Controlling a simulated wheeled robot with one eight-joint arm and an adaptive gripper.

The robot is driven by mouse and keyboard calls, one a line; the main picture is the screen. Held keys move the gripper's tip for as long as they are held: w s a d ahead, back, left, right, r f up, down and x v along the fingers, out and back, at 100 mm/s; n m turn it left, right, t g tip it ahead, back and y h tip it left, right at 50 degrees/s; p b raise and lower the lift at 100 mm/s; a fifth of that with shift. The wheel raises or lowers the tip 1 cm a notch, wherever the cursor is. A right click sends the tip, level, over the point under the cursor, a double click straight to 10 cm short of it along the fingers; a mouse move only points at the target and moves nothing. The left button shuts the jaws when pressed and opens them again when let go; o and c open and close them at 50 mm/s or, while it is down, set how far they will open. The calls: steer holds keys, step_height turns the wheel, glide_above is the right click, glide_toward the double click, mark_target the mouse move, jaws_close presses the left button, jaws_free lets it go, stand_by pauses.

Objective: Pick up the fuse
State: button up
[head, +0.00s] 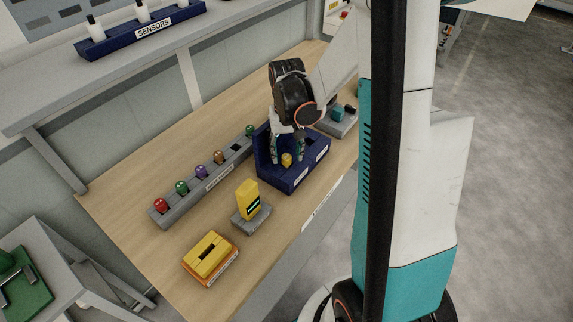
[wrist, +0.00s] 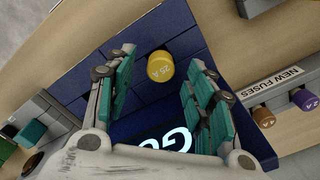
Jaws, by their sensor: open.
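A yellow fuse marked 25 A (wrist: 160,66) stands in the dark blue box (wrist: 172,25). In the head view the fuse (head: 286,159) shows low in the front left part of the blue box (head: 290,182). My gripper (head: 287,152) is over the box, pointing down. In the wrist view its teal-padded fingers (wrist: 158,85) are spread wide, one on each side of the fuse. A gap shows between the fuse and each finger, and nothing is held.
A grey rack (head: 199,188) of coloured fuses stands left of the box. A yellow meter on a grey stand (head: 248,200) and a yellow block (head: 210,257) sit nearer the front. A small grey unit (head: 338,124) is right of the box. Bare wooden bench (head: 130,190) shows at left.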

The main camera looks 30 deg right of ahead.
mark_target(287, 165)
steer(key=shift+f, duration=1.45)
jaws_close()
steer(key=shift+r, duration=0.15)
